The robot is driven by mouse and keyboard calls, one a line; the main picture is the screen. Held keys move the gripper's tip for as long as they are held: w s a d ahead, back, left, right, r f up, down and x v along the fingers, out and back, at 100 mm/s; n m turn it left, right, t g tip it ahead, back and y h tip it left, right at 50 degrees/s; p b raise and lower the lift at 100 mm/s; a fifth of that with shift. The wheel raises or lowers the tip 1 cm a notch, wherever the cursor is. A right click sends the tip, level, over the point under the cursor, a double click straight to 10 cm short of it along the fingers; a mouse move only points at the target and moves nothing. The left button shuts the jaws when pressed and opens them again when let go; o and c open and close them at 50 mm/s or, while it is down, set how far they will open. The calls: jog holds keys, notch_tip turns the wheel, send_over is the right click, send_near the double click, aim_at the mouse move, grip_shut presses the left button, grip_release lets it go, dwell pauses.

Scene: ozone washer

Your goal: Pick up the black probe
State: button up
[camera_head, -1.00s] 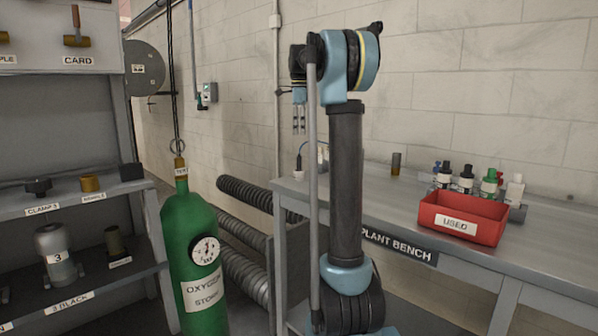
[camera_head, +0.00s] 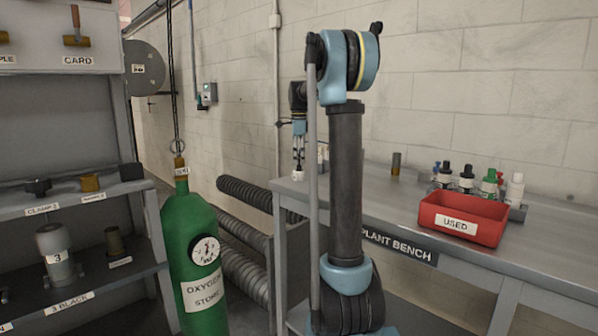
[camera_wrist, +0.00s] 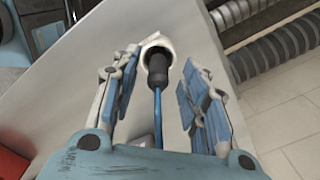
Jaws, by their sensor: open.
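The black probe (camera_wrist: 157,68) sits in a white cup-like holder (camera_wrist: 158,43) on the bench, with a blue cable running from its near end in the wrist view. My gripper (camera_wrist: 160,76) is open, with one finger on each side of the probe and a visible gap on both sides. In the head view my gripper (camera_head: 299,168) points down at the bench's left end, over the holder. The probe is mostly hidden there behind the gripper.
The plant bench (camera_head: 560,230) carries a red bin marked USED (camera_head: 462,218), several bottles (camera_head: 466,180) and a small dark cylinder (camera_head: 396,163). A green oxygen cylinder (camera_head: 192,255) and ribbed hoses (camera_head: 243,270) stand left of the bench. A shelf (camera_head: 100,275) is farther left.

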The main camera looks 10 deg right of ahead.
jog(key=shift+f, duration=0.3)
jog(key=shift+c, duration=0.6)
grip_shut()
